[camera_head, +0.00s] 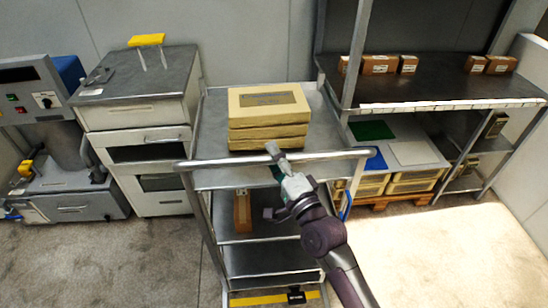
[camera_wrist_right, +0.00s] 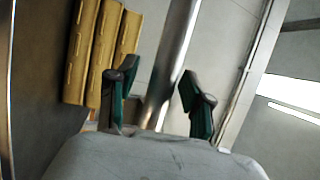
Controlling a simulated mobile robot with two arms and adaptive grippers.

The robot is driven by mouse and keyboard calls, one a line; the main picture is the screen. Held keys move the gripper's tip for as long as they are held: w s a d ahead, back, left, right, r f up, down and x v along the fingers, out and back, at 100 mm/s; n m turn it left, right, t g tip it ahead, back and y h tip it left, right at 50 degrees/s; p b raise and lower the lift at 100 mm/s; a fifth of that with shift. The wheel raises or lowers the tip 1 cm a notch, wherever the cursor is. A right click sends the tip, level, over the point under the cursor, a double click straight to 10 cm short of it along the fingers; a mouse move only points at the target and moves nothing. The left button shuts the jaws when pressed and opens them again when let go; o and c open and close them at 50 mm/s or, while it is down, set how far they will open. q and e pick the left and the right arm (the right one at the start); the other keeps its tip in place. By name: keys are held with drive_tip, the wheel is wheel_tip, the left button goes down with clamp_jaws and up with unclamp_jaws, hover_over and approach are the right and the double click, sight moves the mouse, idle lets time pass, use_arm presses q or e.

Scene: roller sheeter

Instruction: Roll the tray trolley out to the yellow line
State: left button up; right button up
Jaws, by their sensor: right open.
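The tray trolley (camera_head: 215,120) is a grey metal cart with several shelves, standing between the cabinet and the shelving. Its handle bar (camera_head: 220,163) runs across its near side. My right gripper (camera_head: 276,160) is at the middle of this bar. In the right wrist view the bar (camera_wrist_right: 174,55) passes between the two open green-padded fingers (camera_wrist_right: 155,90), with no clear grip on it. A yellow strip (camera_head: 262,299) shows at the trolley's foot; I cannot tell whether it is on the floor or on the trolley. My left gripper is out of view.
Stacked tan boxes (camera_head: 268,104) lie on the trolley top. A cabinet (camera_head: 140,105) stands close on the left. Shelving (camera_head: 440,88) with small cartons and a pallet of bins (camera_head: 400,183) stand on the right. Bare floor (camera_head: 150,260) lies at lower left.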

drive_tip(key=shift+s, duration=0.1)
drive_tip(key=v, duration=1.2)
drive_tip(key=shift+f, duration=0.1)
drive_tip(key=d+f+n+g+h, duration=0.3)
drive_tip(key=f+n+g, duration=0.1)
drive_tip(key=f, duration=1.7)
drive_tip(key=s+d+f+n+g+h, duration=0.15)
drive_tip(key=s+f, duration=0.25)
drive_tip(key=f, duration=0.5)
drive_tip(key=s+d+f+n+g+h, duration=0.1)
drive_tip(key=s+d+f+n+g, duration=0.15)
drive_tip(key=f, duration=0.65)
drive_tip(key=s+d+f+n+g+h, duration=0.1)
drive_tip(key=s+d+f+n+g, duration=0.1)
drive_tip(key=s+f, duration=0.4)
drive_tip(key=s+d+f+n+g+h, duration=0.1)
drive_tip(key=s+f, duration=0.6)
drive_tip(key=s, duration=0.8)
drive_tip(key=s+d+f+n+g+h, duration=0.1)
drive_tip(key=s+d+f+n+g, duration=0.2)
drive_tip(key=s, duration=0.7)
wheel_tip(320, 180, down, 4)
drive_tip(key=d+g+b, duration=0.1)
drive_tip(key=d+g, duration=0.1)
drive_tip(key=g, duration=0.1)
drive_tip(key=shift+s+n, duration=0.2)
drive_tip(key=shift+n, duration=0.2)
